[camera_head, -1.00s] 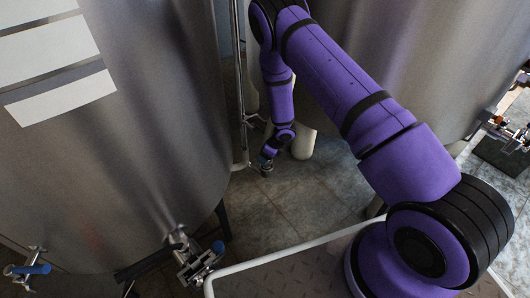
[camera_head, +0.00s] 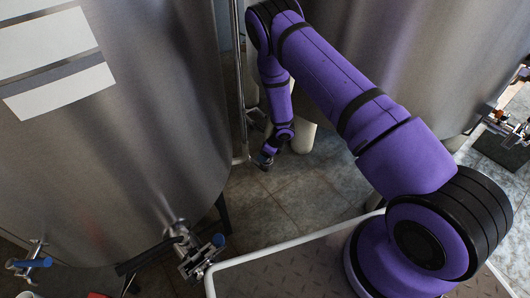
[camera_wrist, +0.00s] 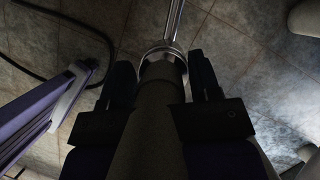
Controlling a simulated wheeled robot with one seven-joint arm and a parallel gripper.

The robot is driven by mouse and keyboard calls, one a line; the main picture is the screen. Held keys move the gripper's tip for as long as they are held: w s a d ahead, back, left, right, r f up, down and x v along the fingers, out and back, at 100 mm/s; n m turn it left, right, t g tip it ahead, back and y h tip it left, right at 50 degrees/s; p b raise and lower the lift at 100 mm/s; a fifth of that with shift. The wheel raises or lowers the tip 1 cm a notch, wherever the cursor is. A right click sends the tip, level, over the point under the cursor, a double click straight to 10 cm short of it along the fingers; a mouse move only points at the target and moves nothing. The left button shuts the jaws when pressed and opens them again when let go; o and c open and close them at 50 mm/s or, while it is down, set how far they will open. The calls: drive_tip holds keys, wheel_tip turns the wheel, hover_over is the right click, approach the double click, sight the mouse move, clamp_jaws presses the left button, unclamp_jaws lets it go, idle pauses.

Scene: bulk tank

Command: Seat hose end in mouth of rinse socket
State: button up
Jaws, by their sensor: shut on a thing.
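My gripper (camera_wrist: 161,76) is shut on a dark grey hose (camera_wrist: 152,120), which runs up the middle of the wrist view between the two black fingers. A shiny metal collar (camera_wrist: 163,54) shows at the hose's far end, just past the fingertips. A bright metal pipe (camera_wrist: 175,20) lies directly beyond the collar, roughly in line with it. I cannot tell which part is the rinse socket, or whether the hose end is inside a mouth or only against it. In the head view, my gripper (camera_head: 263,160) is small, low beside the foot of a vertical pipe (camera_head: 240,90).
Large steel tanks stand at left (camera_head: 120,150) and right (camera_head: 440,60) of my arm. A valve with a blue handle (camera_head: 200,255) juts from the left tank.

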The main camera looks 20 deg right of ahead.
drive_tip(key=o, duration=1.2)
drive_tip(key=shift+c, duration=0.2)
drive_tip(key=shift+d+r, duration=0.1)
drive_tip(key=shift+r, duration=0.25)
drive_tip(key=v, duration=0.2)
drive_tip(key=shift+s+d+r, duration=0.1)
drive_tip(key=shift+r, duration=0.2)
drive_tip(key=s+d, duration=0.7)
drive_tip(key=d, duration=0.2)
drive_tip(key=shift+s+d+f, duration=0.2)
drive_tip(key=shift+s, duration=0.1)
drive_tip(key=shift+w+r, duration=0.1)
